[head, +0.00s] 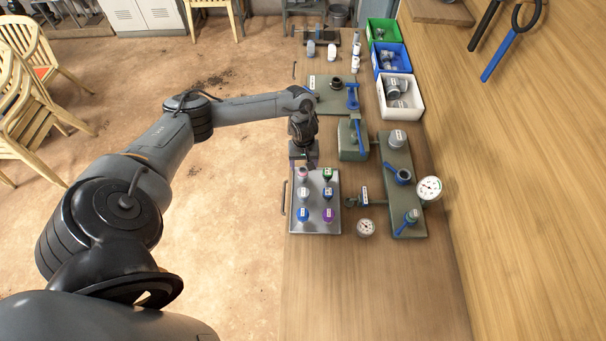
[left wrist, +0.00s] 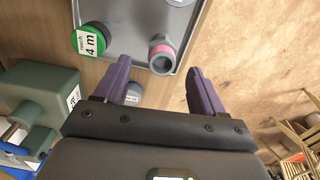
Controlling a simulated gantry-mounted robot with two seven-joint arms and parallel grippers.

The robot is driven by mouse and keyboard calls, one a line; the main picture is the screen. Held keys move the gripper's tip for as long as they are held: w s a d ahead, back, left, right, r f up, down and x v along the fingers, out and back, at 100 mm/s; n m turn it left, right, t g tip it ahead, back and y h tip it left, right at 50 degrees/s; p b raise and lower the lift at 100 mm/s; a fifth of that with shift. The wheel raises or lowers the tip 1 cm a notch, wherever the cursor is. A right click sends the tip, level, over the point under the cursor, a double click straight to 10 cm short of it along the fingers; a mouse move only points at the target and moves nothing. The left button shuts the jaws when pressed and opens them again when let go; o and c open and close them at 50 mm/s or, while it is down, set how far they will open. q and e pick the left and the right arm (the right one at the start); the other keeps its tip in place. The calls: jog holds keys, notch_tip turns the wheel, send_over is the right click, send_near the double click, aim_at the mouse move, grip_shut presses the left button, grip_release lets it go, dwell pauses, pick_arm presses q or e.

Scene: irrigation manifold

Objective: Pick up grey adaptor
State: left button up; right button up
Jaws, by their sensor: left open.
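My left gripper (head: 304,163) hangs over the far edge of the metal tray (head: 316,229) in the head view. In the left wrist view its purple fingers (left wrist: 160,68) are apart, with nothing held between them. A grey piece with a label (left wrist: 133,92), probably the grey adaptor, is on the wood just outside the tray, beside one finger and partly covered by the gripper. In the head view the gripper hides that spot. A grey fitting with a pink ring (left wrist: 162,55) stands inside the tray near its edge. My right gripper is not in view.
A green-capped fitting (left wrist: 88,40) stands beside the pink-ringed one; several more fill the tray. A green block (head: 353,138) and a board with blue-handled valves (head: 400,215) stand to the right. A white bin (head: 411,108) holds grey fittings. The near bench is clear.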

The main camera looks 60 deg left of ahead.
aim_at(303, 169)
pick_arm(q)
jog(key=shift+s+d+f, duration=0.1)
jog(key=shift+f, duration=0.95)
jog(key=shift+s+d+f, duration=0.1)
jog(key=shift+f, duration=0.9)
jog(key=shift+a, duration=0.1)
jog(key=c, duration=1.2)
